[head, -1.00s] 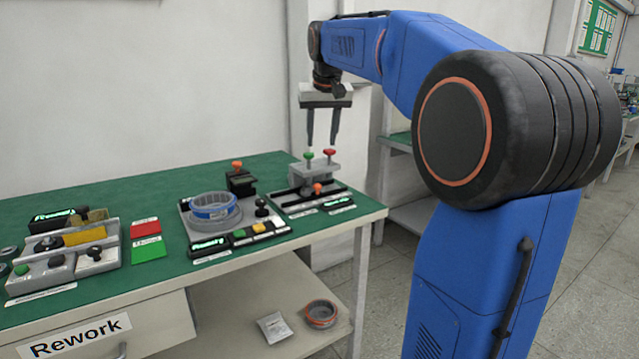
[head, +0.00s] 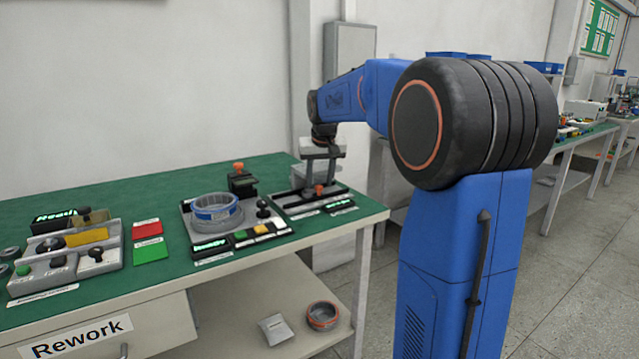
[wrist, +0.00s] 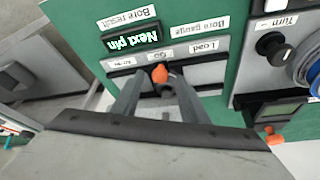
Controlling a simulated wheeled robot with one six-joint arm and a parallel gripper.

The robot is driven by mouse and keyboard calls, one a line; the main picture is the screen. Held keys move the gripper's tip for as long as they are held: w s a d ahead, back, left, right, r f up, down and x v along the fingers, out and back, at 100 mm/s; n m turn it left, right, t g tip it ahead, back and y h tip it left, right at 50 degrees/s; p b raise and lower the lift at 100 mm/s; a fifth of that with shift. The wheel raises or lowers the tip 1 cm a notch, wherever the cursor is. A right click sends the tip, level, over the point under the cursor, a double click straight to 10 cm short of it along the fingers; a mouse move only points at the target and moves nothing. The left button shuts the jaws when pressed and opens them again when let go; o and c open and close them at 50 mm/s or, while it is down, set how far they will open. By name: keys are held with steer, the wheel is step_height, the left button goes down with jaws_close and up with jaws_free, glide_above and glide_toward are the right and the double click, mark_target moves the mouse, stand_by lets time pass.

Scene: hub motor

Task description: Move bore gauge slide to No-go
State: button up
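The bore gauge (head: 288,200) is at the right end of the green bench in the head view. Its orange slide knob (head: 318,190) also shows in the wrist view (wrist: 160,74), next to the middle label, which reads "Go". The "Load" and "No-go" labels lie on either side of it. My gripper (head: 321,182) is lowered over the gauge. In the wrist view its fingers (wrist: 158,85) are apart, one on each side of the knob, with no clear contact. The lit display (wrist: 135,42) reads "Next pin".
A fixture with a blue-ringed part (head: 212,212) stands left of the gauge. A green-and-red card (head: 150,250) and another fixture (head: 55,265) are farther left. The bench's right edge is close to the gauge. A lower shelf holds a ring (head: 322,315).

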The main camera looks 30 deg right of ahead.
steer(key=shift+w+d+f, duration=0.1)
steer(key=shift+w+f, duration=0.1)
steer(key=shift+f, duration=0.4)
jaws_close()
steer(key=shift+w+d, duration=0.15)
steer(key=shift+d, duration=4)
jaws_free()
steer(key=shift+d, duration=0.15)
steer(key=shift+r, duration=0.1)
steer(key=v, duration=1.7)
